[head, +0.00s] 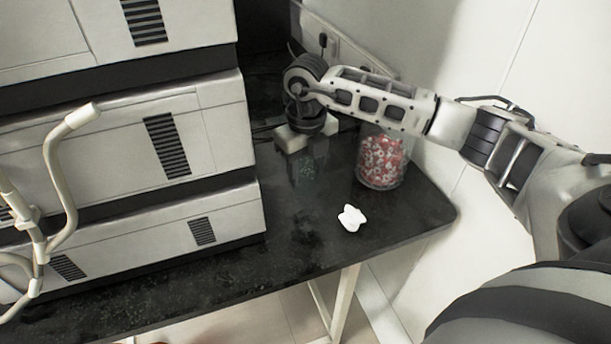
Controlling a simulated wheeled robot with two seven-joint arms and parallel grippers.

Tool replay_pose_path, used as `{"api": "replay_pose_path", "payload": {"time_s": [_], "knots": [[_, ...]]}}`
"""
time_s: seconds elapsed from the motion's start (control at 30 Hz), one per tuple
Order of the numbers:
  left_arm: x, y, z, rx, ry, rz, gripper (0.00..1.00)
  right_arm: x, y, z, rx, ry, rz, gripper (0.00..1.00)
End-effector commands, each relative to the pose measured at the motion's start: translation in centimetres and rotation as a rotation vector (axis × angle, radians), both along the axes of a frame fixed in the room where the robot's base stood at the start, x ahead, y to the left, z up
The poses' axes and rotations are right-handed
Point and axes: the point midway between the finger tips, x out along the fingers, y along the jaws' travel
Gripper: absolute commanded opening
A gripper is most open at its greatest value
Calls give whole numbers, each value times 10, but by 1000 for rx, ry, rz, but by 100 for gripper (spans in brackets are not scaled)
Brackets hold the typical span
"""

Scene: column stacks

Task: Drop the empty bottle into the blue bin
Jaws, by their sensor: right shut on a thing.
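My right gripper (305,135) reaches in from the right over the black bench, pointing down. It is shut on a faint, clear, see-through thing (308,168) that looks like the empty bottle. The bottle shows just below the fingers and is hard to make out against the dark top; I cannot tell whether its base touches the bench. The blue bin is not in view. My left gripper is not in view.
A clear jar (381,165) of red and white pieces stands right of the gripper, under my forearm. A white crumpled piece (351,217) lies nearer. Stacked grey instruments (190,135) fill the left. The black bench (300,240) is clear at its front.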

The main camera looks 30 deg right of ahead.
Motion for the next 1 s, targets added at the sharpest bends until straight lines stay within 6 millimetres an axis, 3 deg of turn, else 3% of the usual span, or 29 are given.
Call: {"api": "replay_pose_path", "payload": {"time_s": [0.2, 0.4, 0.87, 0.9, 0.97, 1.0], "knots": [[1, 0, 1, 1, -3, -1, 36, 13, -6, -18, 1, 2, -3, 19], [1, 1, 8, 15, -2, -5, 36, 13, -7, -41, 0, 2, -1, 19], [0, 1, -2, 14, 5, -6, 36, 13, -7, -50, 0, -1, -1, 19], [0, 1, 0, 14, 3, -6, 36, 13, -7, -49, 0, -1, -1, 55], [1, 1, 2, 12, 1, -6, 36, 13, -7, -49, 0, 0, -1, 68], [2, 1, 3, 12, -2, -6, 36, 13, -7, -49, 0, 0, -1, 68]]}}
